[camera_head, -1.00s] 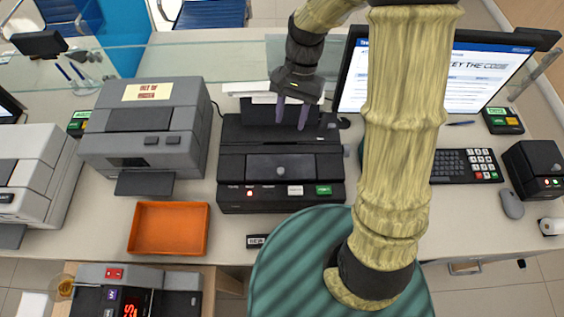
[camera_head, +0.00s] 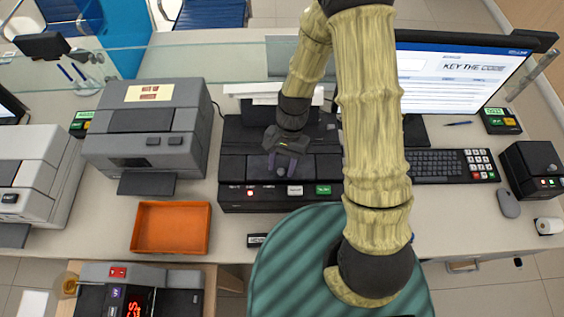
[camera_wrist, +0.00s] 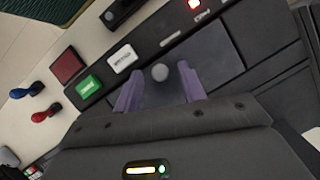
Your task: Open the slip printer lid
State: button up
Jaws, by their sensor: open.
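The slip printer (camera_head: 235,170) is the wide black machine at the middle of the counter, with a red light and white and green keys along its front. Its lid (camera_wrist: 155,93) is a dark grey panel with a small round grey knob (camera_wrist: 160,72), and it looks flat and closed. My gripper (camera_head: 281,168) is above the lid, pointing down, and hides the knob in the head view. In the wrist view my gripper (camera_wrist: 160,80) has its two purple fingers apart, one on each side of the knob. I cannot tell whether they touch it.
A grey machine (camera_head: 145,120) stands just left of the printer, and an orange tray (camera_head: 170,228) lies in front of it. A monitor (camera_head: 460,78) and a keyboard (camera_head: 435,164) are to the right. A glass screen (camera_head: 180,60) runs behind.

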grip_shut()
